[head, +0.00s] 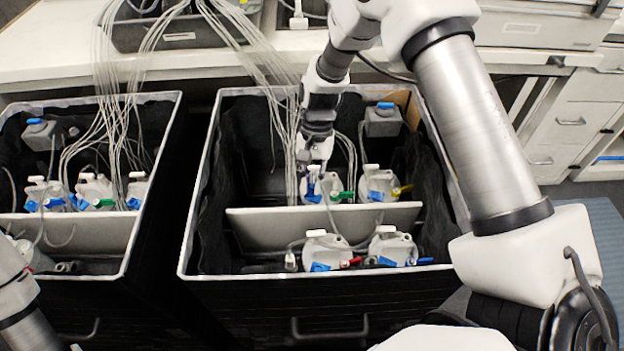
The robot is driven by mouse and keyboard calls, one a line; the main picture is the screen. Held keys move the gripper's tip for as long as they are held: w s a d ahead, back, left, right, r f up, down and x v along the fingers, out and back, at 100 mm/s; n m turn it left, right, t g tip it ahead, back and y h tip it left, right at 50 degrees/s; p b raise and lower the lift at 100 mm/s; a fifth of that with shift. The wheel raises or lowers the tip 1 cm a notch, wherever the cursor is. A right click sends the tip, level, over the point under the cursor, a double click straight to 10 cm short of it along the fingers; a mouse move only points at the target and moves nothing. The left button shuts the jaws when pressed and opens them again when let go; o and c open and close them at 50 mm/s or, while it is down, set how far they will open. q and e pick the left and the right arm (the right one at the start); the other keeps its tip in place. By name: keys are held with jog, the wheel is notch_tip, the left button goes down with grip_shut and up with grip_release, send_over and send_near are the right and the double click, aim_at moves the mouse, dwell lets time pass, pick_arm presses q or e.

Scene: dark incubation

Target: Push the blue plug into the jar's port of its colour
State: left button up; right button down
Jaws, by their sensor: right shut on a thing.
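My right gripper (315,165) reaches down into the right-hand black bin, pointing downward with its fingers close together. It is shut on the blue plug (311,186), which is small and mostly hidden by the fingers. Just under it is a white jar (325,186) with blue and green fittings on its front. The gripper covers part of the jar's top, and I cannot tell whether the plug touches the blue port. My left gripper is not in view; only part of my left arm shows at the lower left edge.
A white divider (270,226) crosses the right bin (190,235). Another jar (378,185) with a yellow fitting stands close right of the gripper. Two jars (325,249) stand in front of the divider. Thin tubes (285,95) hang into both bins. The left bin (125,250) holds more jars.

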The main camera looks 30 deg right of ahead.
jog(key=shift+f, duration=0.5)
jog(key=c, duration=1.1)
grip_release()
